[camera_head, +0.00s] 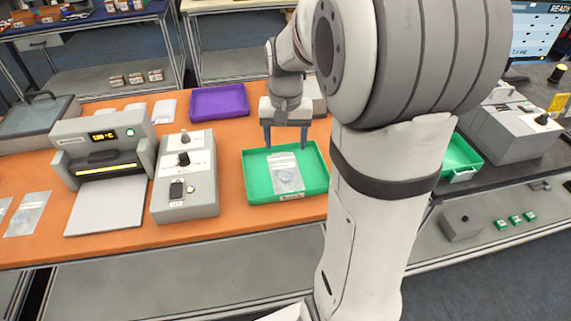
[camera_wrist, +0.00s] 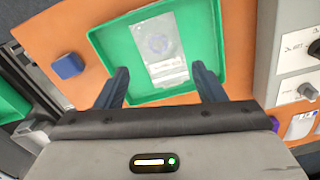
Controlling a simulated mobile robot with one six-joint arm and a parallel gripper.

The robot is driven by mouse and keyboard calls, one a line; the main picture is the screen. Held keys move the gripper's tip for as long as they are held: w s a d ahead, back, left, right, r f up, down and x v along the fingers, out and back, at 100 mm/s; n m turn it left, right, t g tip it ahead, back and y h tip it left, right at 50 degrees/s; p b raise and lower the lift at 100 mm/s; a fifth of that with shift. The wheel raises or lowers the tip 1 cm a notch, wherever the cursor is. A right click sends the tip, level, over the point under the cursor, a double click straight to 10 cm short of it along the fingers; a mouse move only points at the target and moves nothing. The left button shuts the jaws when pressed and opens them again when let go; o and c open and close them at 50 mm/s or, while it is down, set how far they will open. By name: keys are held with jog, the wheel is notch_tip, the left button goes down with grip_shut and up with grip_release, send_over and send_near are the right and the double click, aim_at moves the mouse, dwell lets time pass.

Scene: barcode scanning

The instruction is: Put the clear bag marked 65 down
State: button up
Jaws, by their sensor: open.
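A clear bag (camera_head: 285,175) with a pale label strip lies flat in a green tray (camera_head: 255,187) on the orange bench. The number on it is too small to read. In the wrist view the bag (camera_wrist: 158,45) lies inside the tray (camera_wrist: 120,45), just beyond the fingertips. My gripper (camera_head: 286,146) is over the tray's back edge, its blue fingers apart. In the wrist view my gripper (camera_wrist: 158,72) shows nothing between its fingers, and the bag is clear of both.
A grey box with knobs (camera_head: 186,190) stands left of the tray, and a sealing machine (camera_head: 103,150) further left. A purple tray (camera_head: 218,101) is behind. Other clear bags (camera_head: 28,213) lie at the far left. A blue block (camera_wrist: 67,66) sits beside the tray in the wrist view.

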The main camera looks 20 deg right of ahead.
jog(key=s+a+r+n+t, duration=0.1)
jog(key=s+a, duration=0.3)
jog(key=s, duration=0.4)
jog(key=s+a+r+n+t, duration=0.1)
jog(key=s+a+n, duration=0.2)
jog(key=s, duration=0.5)
jog(key=shift+a+r+n+t, duration=0.25)
jog(key=shift+a+n+t, duration=0.15)
jog(key=shift+a, duration=0.05)
